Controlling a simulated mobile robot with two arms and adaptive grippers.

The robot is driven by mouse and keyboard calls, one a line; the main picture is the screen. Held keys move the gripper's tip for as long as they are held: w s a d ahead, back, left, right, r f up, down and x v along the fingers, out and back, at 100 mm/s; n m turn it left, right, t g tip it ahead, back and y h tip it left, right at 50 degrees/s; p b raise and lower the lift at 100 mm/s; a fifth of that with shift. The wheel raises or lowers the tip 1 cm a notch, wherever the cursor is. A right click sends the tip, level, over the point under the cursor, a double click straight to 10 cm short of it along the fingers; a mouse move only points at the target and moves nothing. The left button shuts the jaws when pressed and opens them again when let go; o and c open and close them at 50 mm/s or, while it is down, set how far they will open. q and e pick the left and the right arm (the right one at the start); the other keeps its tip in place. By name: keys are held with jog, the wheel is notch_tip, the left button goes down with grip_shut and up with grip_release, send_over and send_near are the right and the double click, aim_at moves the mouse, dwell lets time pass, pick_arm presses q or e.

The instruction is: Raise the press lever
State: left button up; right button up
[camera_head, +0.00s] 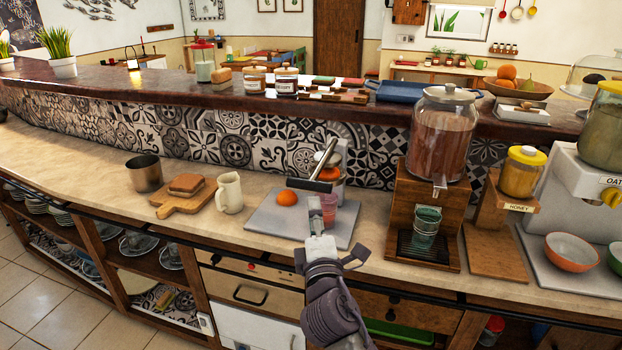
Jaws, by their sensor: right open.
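The press has a grey base plate (272,219) on the counter. Its dark lever handle (309,185) sticks out low and to the left, joined to a slanting metal arm (324,158). A glass of pinkish-orange juice (328,207) stands under the press, partly hidden. An orange (287,198) rests on the plate, left of the press. My right gripper (329,256) is open at the counter's front edge, below and in front of the handle and apart from it. My left gripper is not in view.
A wooden drink dispenser (402,202) stands close on the right. The tiled raised ledge (300,135) closes off the back.

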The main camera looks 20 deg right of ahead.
aim_at(310, 181)
jog(key=p+x, duration=0.1)
jog(key=x, duration=1)
jog(key=shift+w+d+f, duration=0.1)
jog(key=shift+w, duration=0.05)
grip_shut()
jog(key=shift+f, duration=0.1)
